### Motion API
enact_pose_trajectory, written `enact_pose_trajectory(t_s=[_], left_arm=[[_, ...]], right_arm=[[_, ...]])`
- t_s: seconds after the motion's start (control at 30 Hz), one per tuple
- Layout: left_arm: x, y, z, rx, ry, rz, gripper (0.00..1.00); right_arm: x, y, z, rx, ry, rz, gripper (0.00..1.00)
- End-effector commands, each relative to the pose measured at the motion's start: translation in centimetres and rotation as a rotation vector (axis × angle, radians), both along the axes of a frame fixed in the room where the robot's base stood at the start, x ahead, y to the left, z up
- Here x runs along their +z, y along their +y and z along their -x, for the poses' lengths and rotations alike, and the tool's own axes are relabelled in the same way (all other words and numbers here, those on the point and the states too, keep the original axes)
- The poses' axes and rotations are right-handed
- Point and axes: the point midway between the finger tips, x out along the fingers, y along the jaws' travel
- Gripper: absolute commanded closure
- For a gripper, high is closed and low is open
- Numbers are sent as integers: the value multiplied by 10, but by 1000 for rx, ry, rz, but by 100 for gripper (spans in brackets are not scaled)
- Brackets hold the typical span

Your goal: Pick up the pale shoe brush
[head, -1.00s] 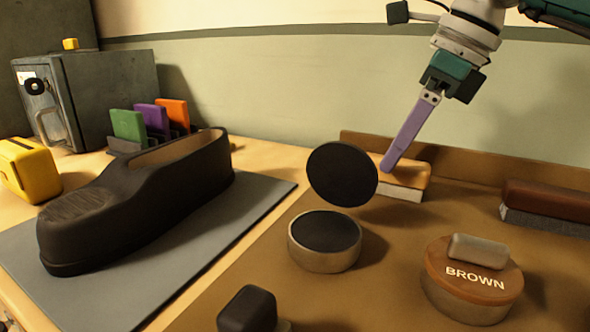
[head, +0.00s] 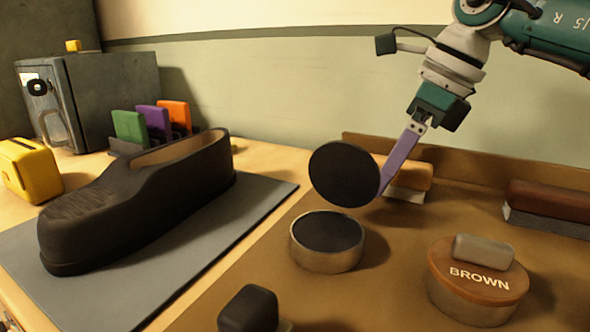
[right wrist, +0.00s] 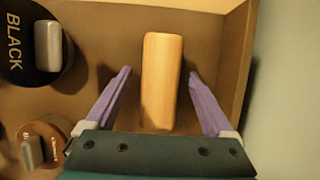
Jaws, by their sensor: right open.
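The pale shoe brush (head: 415,178) has a light wooden back and white bristles. It lies against the back wall of the brown tray in the head view, partly hidden by the black lid and my finger. My right gripper (head: 384,190) reaches down at it, its purple finger slanting across its left part. In the right wrist view the brush back (right wrist: 162,80) lies between the two open purple fingers (right wrist: 160,74), with a gap on each side. The right gripper is open and empty. My left gripper is not in view.
A raised black lid (head: 343,174) is close to my right fingertips, above an open tin (head: 327,243). A BROWN tin (head: 475,285) and a dark brush (head: 550,205) are to the right. A black shoe (head: 140,205) lies on a grey mat (head: 200,250) at left.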

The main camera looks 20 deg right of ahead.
Motion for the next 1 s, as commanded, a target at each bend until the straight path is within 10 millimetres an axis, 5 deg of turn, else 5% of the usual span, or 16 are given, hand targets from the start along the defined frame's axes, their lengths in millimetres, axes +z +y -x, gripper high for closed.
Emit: enact_pose_trajectory(t_s=[0.2,1.0], left_arm=[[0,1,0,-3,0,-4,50],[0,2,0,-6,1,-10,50]], right_arm=[[0,0,0,0,-1,-1,15],[0,0,0,0,-1,-1,100]])
